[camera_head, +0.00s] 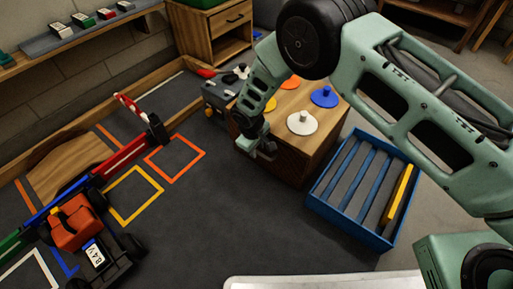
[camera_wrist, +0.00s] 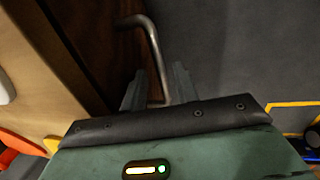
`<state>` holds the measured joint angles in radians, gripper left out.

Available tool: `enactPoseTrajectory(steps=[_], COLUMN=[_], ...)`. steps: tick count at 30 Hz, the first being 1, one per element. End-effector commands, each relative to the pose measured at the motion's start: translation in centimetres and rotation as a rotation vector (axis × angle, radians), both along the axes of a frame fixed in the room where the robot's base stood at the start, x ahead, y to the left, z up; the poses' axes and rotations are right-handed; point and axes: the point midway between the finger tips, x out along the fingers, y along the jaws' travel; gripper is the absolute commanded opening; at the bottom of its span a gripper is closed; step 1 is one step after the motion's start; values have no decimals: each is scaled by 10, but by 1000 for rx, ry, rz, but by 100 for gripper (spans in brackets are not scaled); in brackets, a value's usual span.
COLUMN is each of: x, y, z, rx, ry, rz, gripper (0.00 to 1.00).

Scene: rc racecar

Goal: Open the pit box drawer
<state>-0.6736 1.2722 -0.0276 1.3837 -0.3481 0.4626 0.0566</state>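The pit box is a wooden box (camera_head: 316,138) with a pale top and darker sides, standing on the floor right of centre in the head view. In the wrist view its dark front (camera_wrist: 88,35) is at the upper left, with a bent metal handle (camera_wrist: 150,38) standing out from it. My gripper (camera_head: 262,150) is at the box's left front side. In the wrist view my gripper (camera_wrist: 159,88) is open, its two fingers on either side of the handle's lower part, with small gaps showing. I cannot tell whether the drawer is fully closed.
White (camera_head: 302,123), blue (camera_head: 323,97) and orange discs lie on the box top. A blue crate (camera_head: 350,222) with a yellow bar stands close on its right. A grey box (camera_head: 218,98) is behind. A toy racecar (camera_head: 85,235) is at left. Dark floor in front is clear.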

Motion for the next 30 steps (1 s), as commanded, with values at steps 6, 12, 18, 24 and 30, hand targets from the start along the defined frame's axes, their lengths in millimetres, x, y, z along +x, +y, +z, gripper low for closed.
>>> enactPoseTrajectory(steps=[6, 12, 18, 24, 30], x=[0, -4, -25, -62, -104], y=[0, 3, 19, 47, 80], z=[0, 1, 2, 3, 2], rx=[0, -1, -2, -2, -3], ry=[0, 1, 3, 2, 3], rz=[0, 1, 3, 6, 6], gripper=[0, 0, 0, 0, 0])
